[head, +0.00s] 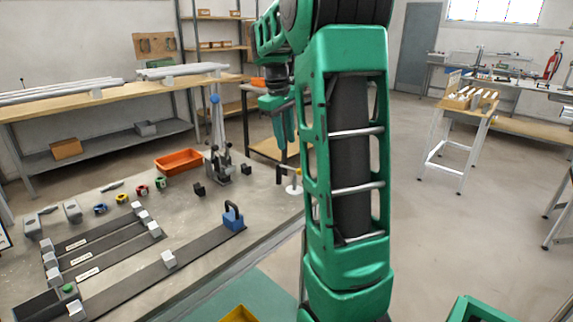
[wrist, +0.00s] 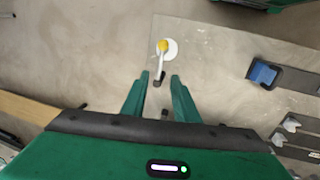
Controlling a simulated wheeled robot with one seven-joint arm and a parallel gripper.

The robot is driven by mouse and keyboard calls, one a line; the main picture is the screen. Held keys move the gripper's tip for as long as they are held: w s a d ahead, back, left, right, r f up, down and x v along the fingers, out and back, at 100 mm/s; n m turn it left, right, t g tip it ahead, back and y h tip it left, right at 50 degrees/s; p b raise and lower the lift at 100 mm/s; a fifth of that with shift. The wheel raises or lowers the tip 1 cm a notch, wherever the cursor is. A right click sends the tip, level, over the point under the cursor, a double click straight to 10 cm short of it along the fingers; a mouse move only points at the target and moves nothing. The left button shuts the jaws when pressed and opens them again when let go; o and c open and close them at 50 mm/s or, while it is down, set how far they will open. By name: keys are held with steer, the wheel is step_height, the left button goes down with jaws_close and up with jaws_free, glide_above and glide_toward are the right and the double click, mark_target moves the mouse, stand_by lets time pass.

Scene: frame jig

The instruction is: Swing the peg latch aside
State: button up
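The peg latch (wrist: 160,62) shows in the wrist view as a pale lever running from a yellow knob on a round white base toward a dark end. In the head view its white base (head: 293,189) stands near the bench's right edge, beside a dark upright post (head: 279,174). My gripper (wrist: 160,76) is open, with the lever's dark end seen between its green fingertips. In the head view my gripper (head: 285,146) points down above the latch, apparently clear of it. The exact height gap cannot be told.
A blue block with a black handle (head: 232,217) sits on a dark rail left of the latch. A lever clamp (head: 219,165) and an orange tray (head: 179,160) stand farther back. Small dark posts are near the clamp. Floor is open beyond the bench's right edge.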

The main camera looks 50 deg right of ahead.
steer(key=f, duration=0.3)
steer(key=d+f, duration=0.1)
steer(key=f, duration=0.5)
steer(key=shift+d+f, duration=0.25)
steer(key=shift+d, duration=0.15)
steer(key=shift+c, duration=0.3)
jaws_close()
stand_by(0.7)
